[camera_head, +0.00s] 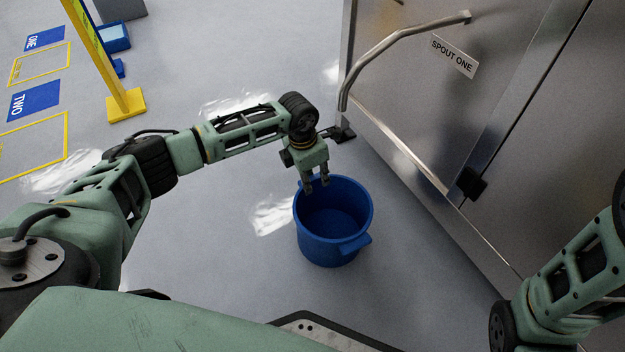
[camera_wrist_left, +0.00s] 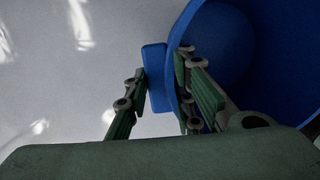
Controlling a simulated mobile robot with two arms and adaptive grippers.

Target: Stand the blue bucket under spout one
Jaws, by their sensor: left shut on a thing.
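The blue bucket (camera_head: 333,244) is upright and its open top shows it empty; I cannot tell if its base touches the floor. My left gripper (camera_head: 317,187) is shut on the far side of its rim, by a blue tab (camera_wrist_left: 155,85) in the left wrist view. One finger is inside the bucket (camera_wrist_left: 225,50), the other outside. Spout one (camera_head: 400,45) is a bent steel pipe on the vessel wall, its open end above and beyond the bucket in the head view. Its label (camera_head: 454,56) reads SPOUT ONE. My right gripper is out of view.
The steel vessel (camera_head: 440,110) fills the right side, with a dark foot (camera_head: 342,134) near the spout's end. Grey floor is clear around the bucket. A yellow post (camera_head: 126,104) and yellow floor squares marked ONE (camera_head: 44,38) and TWO (camera_head: 33,99) lie far left.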

